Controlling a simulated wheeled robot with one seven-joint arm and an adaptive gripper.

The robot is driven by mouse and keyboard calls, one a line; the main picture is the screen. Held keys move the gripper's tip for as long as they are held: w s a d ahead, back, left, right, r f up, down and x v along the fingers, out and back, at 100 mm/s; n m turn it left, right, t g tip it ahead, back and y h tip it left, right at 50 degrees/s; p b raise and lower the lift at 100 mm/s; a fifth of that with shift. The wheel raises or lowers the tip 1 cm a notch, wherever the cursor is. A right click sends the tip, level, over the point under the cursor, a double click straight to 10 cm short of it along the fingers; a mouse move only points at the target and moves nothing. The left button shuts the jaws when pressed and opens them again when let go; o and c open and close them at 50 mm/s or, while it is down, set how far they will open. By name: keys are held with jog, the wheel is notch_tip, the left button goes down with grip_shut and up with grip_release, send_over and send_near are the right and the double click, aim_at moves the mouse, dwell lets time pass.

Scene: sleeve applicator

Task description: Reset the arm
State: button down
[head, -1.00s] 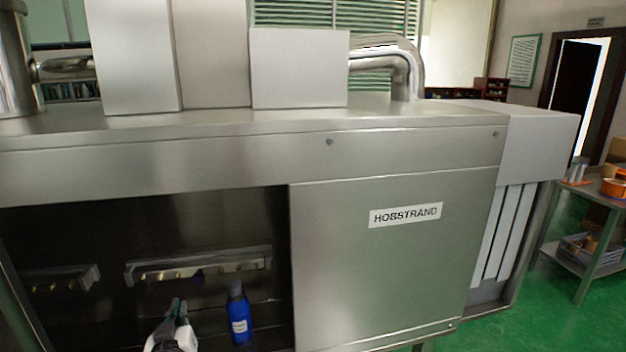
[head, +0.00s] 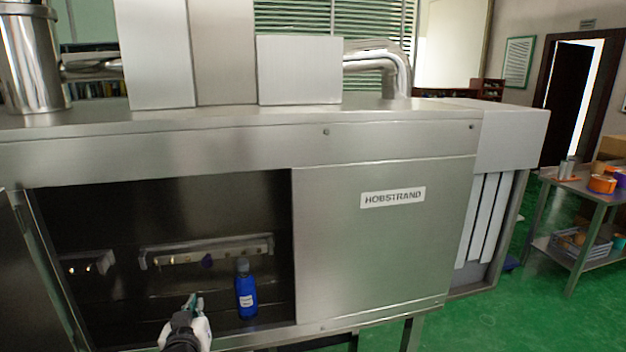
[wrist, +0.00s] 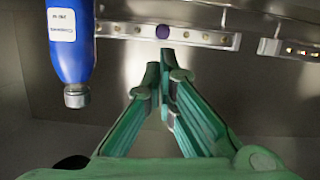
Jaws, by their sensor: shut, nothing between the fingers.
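My gripper (head: 193,301) is at the lower front of the machine's open bay in the head view. Its green fingers are together with nothing between them in the wrist view (wrist: 166,85). A blue bottle (head: 246,290) with a white label stands in the bay just right of my gripper. The bottle also shows at the upper left of the wrist view (wrist: 70,40), apart from the fingers. A metal rail (head: 180,258) with small brass fittings and one purple piece (head: 207,261) runs along the back of the bay.
The steel machine (head: 380,250) marked HOBSTRAND has a closed panel right of the bay. A shorter rail (head: 85,264) sits at the bay's left. A side table (head: 590,188) with an orange roll stands at the far right. Green floor is clear between them.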

jog(key=w+d+r+m+g+h, duration=0.25)
jog(key=d+m+g, duration=0.2)
jog(key=d, duration=0.85)
jog(key=s+d+r+g+y, duration=0.2)
jog(key=s+d+r+g, duration=0.25)
jog(key=d+r, duration=0.6)
jog(key=s+d+r+h, duration=0.1)
jog(key=s+d+r, duration=0.3)
jog(key=s+d, duration=0.7)
jog(key=s+d+r+h, duration=0.2)
jog(key=s+d+r, duration=0.3)
jog(key=s+d, duration=0.6)
jog(key=s+n, duration=0.1)
jog(key=s, duration=0.4)
jog(key=shift+g, duration=0.4)
